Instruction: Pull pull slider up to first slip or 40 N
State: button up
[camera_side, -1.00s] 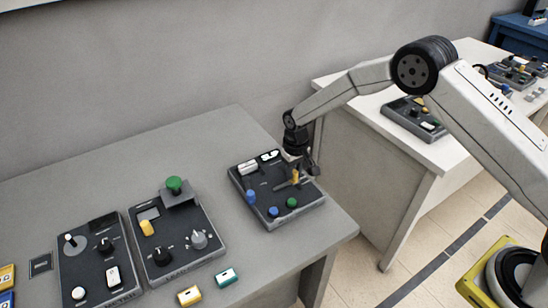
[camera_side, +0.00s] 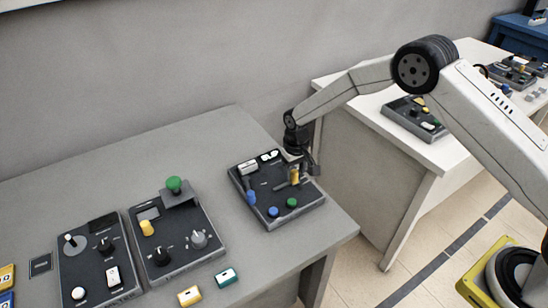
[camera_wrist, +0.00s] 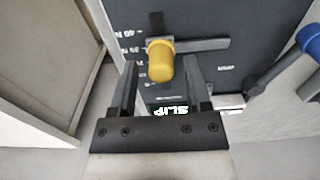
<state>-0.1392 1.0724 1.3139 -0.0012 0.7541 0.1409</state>
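The pull slider's yellow knob (camera_side: 294,177) stands on the dark panel (camera_side: 262,213) near the table's right end. In the wrist view the yellow knob (camera_wrist: 160,62) sits on a dark bar, between my fingertips, with a visible gap on each side. My gripper (camera_wrist: 160,72) is open there; in the side view my gripper (camera_side: 303,168) is small and dark beside the knob. White force marks (camera_wrist: 130,48) lie left of the knob, only partly legible.
Two more control panels stand to the left, one with a green mushroom knob (camera_side: 174,184). The table's right edge is close by.

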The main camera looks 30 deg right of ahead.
aim_at(297, 172)
jog(key=shift+r, duration=0.1)
jog(key=shift+r, duration=3.4)
jog(key=shift+s+d+r, duration=0.15)
jog(key=shift+s+r, duration=0.1)
jog(key=shift+r, duration=0.05)
jog(key=s+d+r+t, duration=0.1)
jog(key=s+d+r, duration=0.1)
jog(key=s, duration=0.6)
jog(key=s+d+r, duration=0.3)
jog(key=s, duration=0.6)
jog(key=s+d+r+t, duration=0.1)
jog(key=s+d+r, duration=0.1)
jog(key=s, duration=0.6)
jog(key=shift+s+d+r+t, duration=0.15)
jog(key=shift+s+r+t, duration=0.15)
jog(key=shift+s+r, duration=0.1)
jog(key=shift+w, duration=0.1)
dwell(0.9)
